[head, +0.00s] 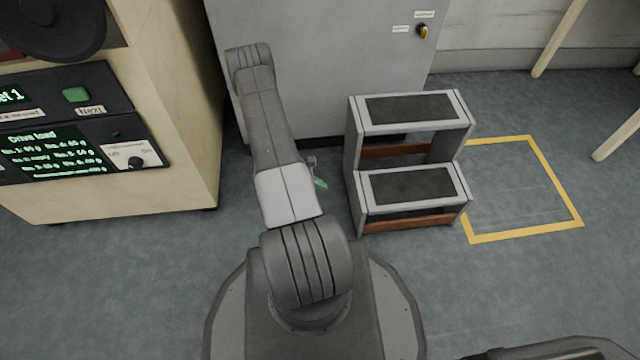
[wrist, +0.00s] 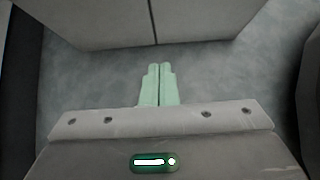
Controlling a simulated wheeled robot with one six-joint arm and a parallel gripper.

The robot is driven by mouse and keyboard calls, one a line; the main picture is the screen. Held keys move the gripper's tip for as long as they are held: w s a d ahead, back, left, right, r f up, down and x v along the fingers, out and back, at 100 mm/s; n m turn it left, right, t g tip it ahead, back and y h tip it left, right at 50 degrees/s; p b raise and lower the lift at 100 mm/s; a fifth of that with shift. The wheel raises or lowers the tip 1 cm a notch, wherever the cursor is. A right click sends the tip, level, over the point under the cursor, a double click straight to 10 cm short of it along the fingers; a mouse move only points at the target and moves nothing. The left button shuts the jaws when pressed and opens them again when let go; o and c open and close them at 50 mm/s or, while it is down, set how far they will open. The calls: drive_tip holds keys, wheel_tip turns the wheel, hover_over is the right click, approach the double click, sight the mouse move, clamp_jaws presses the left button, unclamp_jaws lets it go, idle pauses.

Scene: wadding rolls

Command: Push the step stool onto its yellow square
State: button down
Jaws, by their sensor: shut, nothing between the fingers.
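The step stool (head: 410,187) is grey with two dark treads and brown-red crossbars. It stands upright on the floor, right of my arm in the head view. The yellow square (head: 528,238) is an outline on the floor to the right of the stool. The stool's right side is close to or over its left edge, which is partly hidden. My gripper (head: 320,184) is low, left of the stool, with a gap between them; my arm hides much of it. In the wrist view the pale green fingers (wrist: 159,84) are together and empty. The stool does not clearly show there.
A grey cabinet (head: 315,65) stands behind my arm and the stool. A beige console (head: 175,120) with green screens is at the left. Wooden legs (head: 617,135) stand at the right. The floor (head: 510,295) in front of the square is clear.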

sight(350, 192)
drive_tip(key=b+x, duration=0.2)
drive_tip(key=x, duration=0.4)
drive_tip(key=shift+s+f, duration=0.1)
drive_tip(key=shift+f, duration=0.15)
drive_tip(key=d, duration=0.1)
drive_tip(key=d+b, duration=0.1)
drive_tip(key=d, duration=0.1)
drive_tip(key=shift+r, duration=0.2)
drive_tip(key=shift+d+r, duration=0.1)
drive_tip(key=shift+d, duration=0.35)
drive_tip(key=shift+d, duration=0.1)
